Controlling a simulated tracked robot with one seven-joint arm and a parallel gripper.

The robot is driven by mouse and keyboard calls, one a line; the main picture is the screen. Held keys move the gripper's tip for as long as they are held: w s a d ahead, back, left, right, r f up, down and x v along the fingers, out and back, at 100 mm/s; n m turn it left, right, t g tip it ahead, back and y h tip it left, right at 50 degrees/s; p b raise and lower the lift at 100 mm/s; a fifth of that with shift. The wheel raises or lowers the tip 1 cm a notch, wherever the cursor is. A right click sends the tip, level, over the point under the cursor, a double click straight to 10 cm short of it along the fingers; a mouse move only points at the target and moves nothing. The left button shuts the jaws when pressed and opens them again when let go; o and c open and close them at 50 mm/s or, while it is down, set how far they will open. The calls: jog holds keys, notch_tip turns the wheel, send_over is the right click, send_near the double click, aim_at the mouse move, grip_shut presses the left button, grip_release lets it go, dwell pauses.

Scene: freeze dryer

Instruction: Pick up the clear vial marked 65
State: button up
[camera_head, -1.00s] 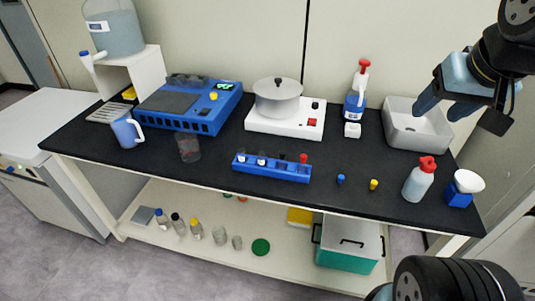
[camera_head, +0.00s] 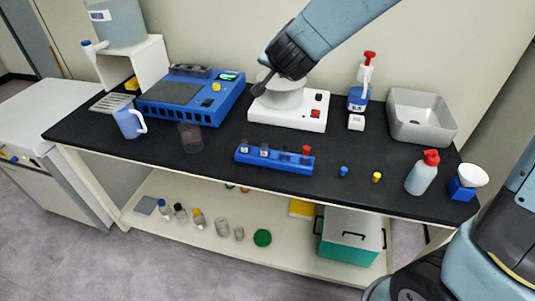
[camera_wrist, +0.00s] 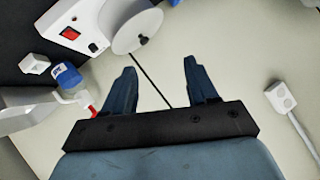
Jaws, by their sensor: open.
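Small vials stand in a blue rack (camera_head: 275,163) at the front middle of the bench in the head view. Two at its left look clear with pale labels, one of them a vial (camera_head: 264,150); one at the right has a red cap (camera_head: 306,150). The numbers are too small to read, so I cannot tell which is 65. My gripper (camera_wrist: 160,66) is open and empty in the wrist view, its two fingers apart against the pale wall. In the head view its end is in front of the pot, above and behind the rack. The rack is not in the wrist view.
A blue dispenser bottle (camera_head: 358,99), a grey sink (camera_head: 420,118) and a red-topped bottle (camera_head: 422,175) are to the right. A glass beaker (camera_head: 190,137) and mug (camera_head: 128,122) are left.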

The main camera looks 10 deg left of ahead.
jog(key=s+a+f+m+h, duration=0.2)
jog(key=s+a+f+h, duration=0.15)
jog(key=a+f, duration=0.45)
jog(key=t+h, duration=0.1)
jog(key=h, duration=0.6)
send_near(266, 144)
jog(key=shift+m, duration=0.3)
jog(key=x, duration=0.5)
jog(key=shift+s+d+f, duration=0.15)
jog(key=shift+d+f, duration=0.05)
jog(key=shift+f, duration=0.1)
jog(key=shift+x, duration=2.95)
jog(key=shift+a, duration=0.2)
jog(key=shift+c, duration=0.3)
jog(key=c, duration=1)
jog(key=shift+r, duration=0.2)
